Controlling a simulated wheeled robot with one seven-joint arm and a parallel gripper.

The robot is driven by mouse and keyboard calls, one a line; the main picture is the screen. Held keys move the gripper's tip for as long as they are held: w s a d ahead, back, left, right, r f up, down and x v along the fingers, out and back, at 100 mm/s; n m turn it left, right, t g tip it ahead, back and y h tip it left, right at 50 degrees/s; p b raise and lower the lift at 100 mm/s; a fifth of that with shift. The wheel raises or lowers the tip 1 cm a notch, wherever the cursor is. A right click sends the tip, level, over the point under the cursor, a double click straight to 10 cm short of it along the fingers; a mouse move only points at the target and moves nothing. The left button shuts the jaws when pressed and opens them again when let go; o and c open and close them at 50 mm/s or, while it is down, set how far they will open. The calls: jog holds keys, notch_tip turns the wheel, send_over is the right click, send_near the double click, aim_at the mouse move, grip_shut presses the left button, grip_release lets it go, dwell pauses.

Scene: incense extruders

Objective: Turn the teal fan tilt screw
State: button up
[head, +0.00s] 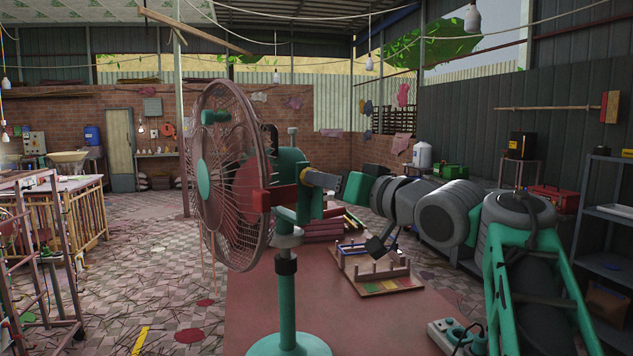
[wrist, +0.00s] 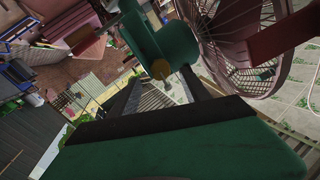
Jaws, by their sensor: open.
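The fan stands in the head view, with a round pink cage (head: 228,170), a teal motor housing (head: 290,168) and a teal pole (head: 287,300). My gripper (head: 314,180) reaches the fan's neck from the right in the head view. In the wrist view my gripper (wrist: 161,76) is open. Its two dark fingers point at the screw, which appears between their tips. I cannot tell whether either finger touches it. The screw is not clear in the head view.
The fan cage (wrist: 245,40) and a red bar (wrist: 288,38) are close on the right in the wrist view. A pink table (head: 250,305) holds a small wooden rack (head: 375,270) and a power strip (head: 448,335). Dark red blocks (head: 322,230) lie behind the fan.

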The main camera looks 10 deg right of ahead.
jog(key=x, duration=0.4)
jog(key=shift+w, duration=0.15)
jog(key=shift+c, duration=0.5)
grip_shut()
